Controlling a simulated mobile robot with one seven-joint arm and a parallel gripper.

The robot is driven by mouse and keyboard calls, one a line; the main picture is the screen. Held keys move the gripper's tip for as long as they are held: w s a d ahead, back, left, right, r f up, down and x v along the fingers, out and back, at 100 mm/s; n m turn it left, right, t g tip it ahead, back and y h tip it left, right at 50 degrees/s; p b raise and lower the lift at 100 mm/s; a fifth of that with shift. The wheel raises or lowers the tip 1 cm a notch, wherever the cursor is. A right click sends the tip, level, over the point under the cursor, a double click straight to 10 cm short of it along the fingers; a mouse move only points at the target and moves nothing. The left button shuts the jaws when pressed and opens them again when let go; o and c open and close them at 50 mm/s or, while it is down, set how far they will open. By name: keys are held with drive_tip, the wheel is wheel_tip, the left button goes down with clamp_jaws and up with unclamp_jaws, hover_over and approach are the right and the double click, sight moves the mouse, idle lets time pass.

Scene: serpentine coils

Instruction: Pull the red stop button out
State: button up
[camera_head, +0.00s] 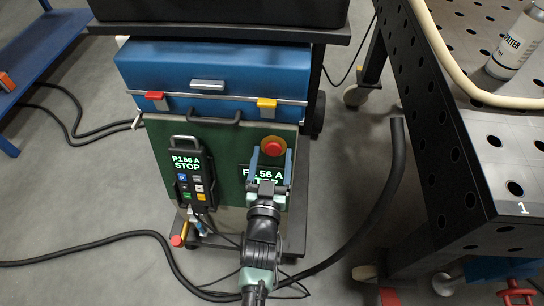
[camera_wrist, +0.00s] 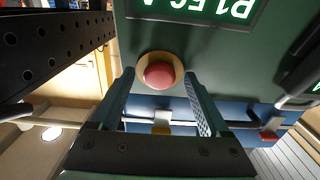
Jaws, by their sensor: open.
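The red stop button (camera_head: 273,147) is a round red knob on a yellow-orange disc, high on the right half of the green panel (camera_head: 226,147). In the wrist view the button (camera_wrist: 159,72) shows between and just beyond the two fingertips. My gripper (camera_head: 269,160) is open in front of the panel, with one finger on each side of the button. In the wrist view my gripper (camera_wrist: 160,85) has a clear gap on both sides of the knob, and I see no contact. The depth gap between fingertips and panel is hard to tell.
A pendant (camera_head: 191,175) hangs on the panel's left half. A lit display (camera_head: 252,174) sits below the button, partly hidden by my gripper. A blue toolbox (camera_head: 215,75) stands behind the panel. A black perforated table (camera_head: 470,120) is to the right. Dark hoses (camera_head: 110,238) cross the floor.

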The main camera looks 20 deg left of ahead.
clamp_jaws()
idle(0.5)
